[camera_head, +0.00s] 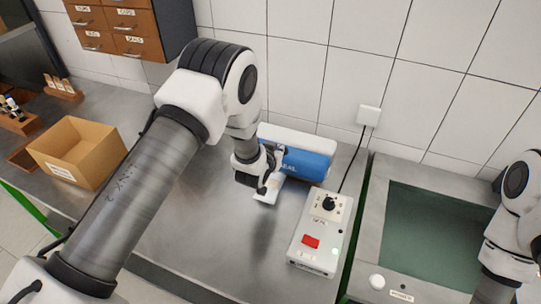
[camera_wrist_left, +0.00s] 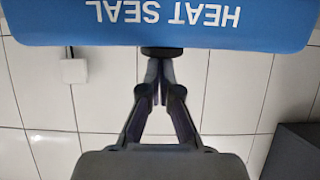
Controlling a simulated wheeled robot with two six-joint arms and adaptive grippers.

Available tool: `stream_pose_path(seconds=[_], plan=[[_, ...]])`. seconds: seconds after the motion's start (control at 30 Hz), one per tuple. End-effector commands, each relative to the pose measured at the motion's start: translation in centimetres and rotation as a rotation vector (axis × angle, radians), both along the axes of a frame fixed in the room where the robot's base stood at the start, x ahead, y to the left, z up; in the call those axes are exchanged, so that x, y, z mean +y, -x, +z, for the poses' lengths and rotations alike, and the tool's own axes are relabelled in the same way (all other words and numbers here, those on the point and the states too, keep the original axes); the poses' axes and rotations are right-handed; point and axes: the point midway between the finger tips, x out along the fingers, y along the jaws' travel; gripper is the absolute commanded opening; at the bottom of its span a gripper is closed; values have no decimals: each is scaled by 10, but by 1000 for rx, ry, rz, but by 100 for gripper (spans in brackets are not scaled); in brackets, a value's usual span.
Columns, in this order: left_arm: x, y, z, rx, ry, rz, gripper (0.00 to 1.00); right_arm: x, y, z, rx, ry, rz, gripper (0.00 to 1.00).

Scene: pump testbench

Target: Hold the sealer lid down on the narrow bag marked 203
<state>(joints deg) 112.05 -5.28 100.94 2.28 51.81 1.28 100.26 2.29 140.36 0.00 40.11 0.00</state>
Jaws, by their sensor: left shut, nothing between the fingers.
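The heat sealer has a blue lid (camera_head: 305,163) with white lettering and a white part behind it, at the back of the metal bench. The lid's lettering HEAT SEAL shows upside down in the left wrist view (camera_wrist_left: 160,22). My left gripper (camera_head: 272,178) is shut and empty at the lid's left front. In the wrist view its fingertips (camera_wrist_left: 158,72) meet just by a dark knob (camera_wrist_left: 162,51) at the lid's edge; I cannot tell whether they touch. A small pale piece (camera_head: 267,193) lies below the gripper; no number is readable on it. My right gripper is out of view.
A control box (camera_head: 318,233) with a black dial and red switch stands right of the sealer, its cable running to a wall socket (camera_head: 369,115). A cardboard box (camera_head: 77,150) is at left. A sunken green basin (camera_head: 435,235) lies right. The bench front is clear.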

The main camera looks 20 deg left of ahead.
Motion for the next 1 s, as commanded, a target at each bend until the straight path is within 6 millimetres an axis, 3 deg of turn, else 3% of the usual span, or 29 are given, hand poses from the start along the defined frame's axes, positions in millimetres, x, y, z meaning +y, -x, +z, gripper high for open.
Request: stream_pose_path(seconds=[0.03, 0.07, 0.1, 0.2, 0.5, 1.0], plan=[[1, -5, 20, -9, 0, 0, 0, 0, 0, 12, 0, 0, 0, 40], [1, -7, 28, -12, 0, 1, 0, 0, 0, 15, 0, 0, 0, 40], [1, 6, 18, -7, -1, -1, 0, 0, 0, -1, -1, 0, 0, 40], [2, 31, 24, -10, -1, -1, 0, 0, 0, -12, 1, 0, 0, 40], [4, 83, 42, -17, 0, 1, 0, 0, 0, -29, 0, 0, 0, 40], [4, 89, 46, -18, 0, 1, 0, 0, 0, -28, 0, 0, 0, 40]])
